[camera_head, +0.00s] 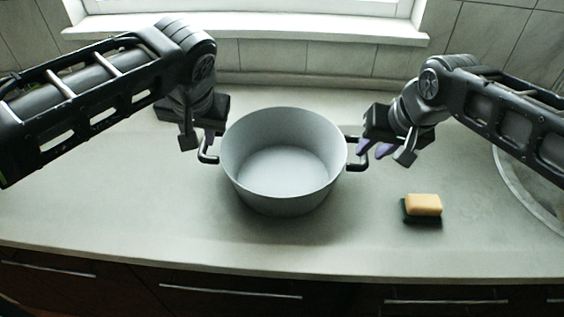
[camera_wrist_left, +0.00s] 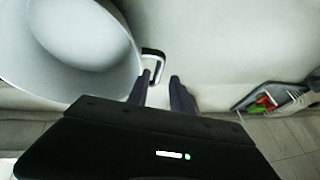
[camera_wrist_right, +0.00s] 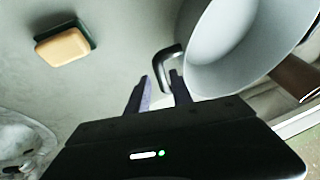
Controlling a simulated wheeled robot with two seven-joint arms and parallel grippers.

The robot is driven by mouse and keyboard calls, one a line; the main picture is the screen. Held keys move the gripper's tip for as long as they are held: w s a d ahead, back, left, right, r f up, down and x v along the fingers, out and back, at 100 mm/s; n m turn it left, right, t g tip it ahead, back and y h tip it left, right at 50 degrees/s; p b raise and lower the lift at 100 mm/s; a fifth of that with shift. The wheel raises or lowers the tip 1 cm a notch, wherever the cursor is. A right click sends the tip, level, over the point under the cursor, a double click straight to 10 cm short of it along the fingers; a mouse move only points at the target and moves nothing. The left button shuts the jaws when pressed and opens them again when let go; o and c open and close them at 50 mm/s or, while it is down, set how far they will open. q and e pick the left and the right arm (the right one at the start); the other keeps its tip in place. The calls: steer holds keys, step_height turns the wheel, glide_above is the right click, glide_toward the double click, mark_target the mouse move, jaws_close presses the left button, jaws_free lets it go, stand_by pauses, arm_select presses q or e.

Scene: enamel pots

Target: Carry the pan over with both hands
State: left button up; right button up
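The pan (camera_head: 283,170) is a wide, deep, light grey pot with a black loop handle on each side. It appears to stand upright on the counter, empty. My left gripper (camera_head: 203,139) is open at the left handle (camera_head: 207,157); in the left wrist view the handle (camera_wrist_left: 153,54) lies just ahead of the fingertips, nearer one finger. My right gripper (camera_head: 374,149) is open at the right handle (camera_head: 357,167); in the right wrist view that handle (camera_wrist_right: 160,75) reaches between the fingertips. Contact with either handle cannot be made out.
A yellow and green sponge (camera_head: 422,206) lies on the counter (camera_head: 120,215) right of the pan. A round sink edge (camera_head: 513,190) is at the far right. In the left wrist view a grey tray (camera_wrist_left: 262,97) holds colourful items. The counter's front is clear.

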arm_select(q)
steer(key=shift+w+f, duration=0.1)
arm_select(e)
steer(key=shift+f, duration=0.1)
